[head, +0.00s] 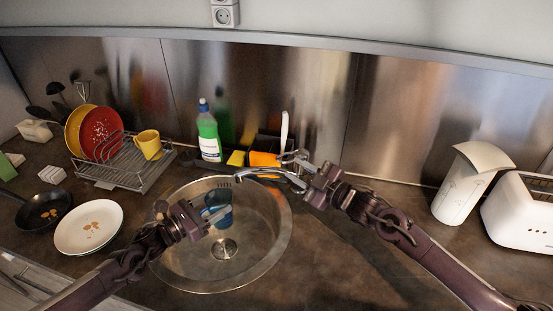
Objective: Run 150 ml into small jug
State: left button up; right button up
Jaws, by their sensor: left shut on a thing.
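A small blue jug (219,208) is over the round steel sink (268,262), partly hidden by my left gripper. My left gripper (205,222) is shut on the jug from the left. The chrome tap (262,171) reaches leftward over the sink, its spout end just above and right of the jug. I cannot make out any water stream or the level inside the jug. My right gripper (308,176) is at the tap's base and lever (298,157), on the right. Whether its fingers are open or shut, or touch the lever, cannot be told.
A dish rack (130,175) with plates and a yellow mug (148,143) stands left. A green-white bottle (208,138) and an orange item (263,159) stand behind the sink. A pan and plate (70,240) lie left. A white pitcher (460,190) and toaster (520,215) stand right.

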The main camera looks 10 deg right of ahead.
aim_at(276, 159)
jog(key=x, duration=0.8)
jog(key=shift+f, duration=0.1)
jog(key=shift+s, duration=0.1)
jog(key=shift+c, duration=0.2)
jog(key=c, duration=0.5)
jog(key=shift+a+f, duration=0.1)
jog(key=shift+f, duration=0.05)
grip_shut()
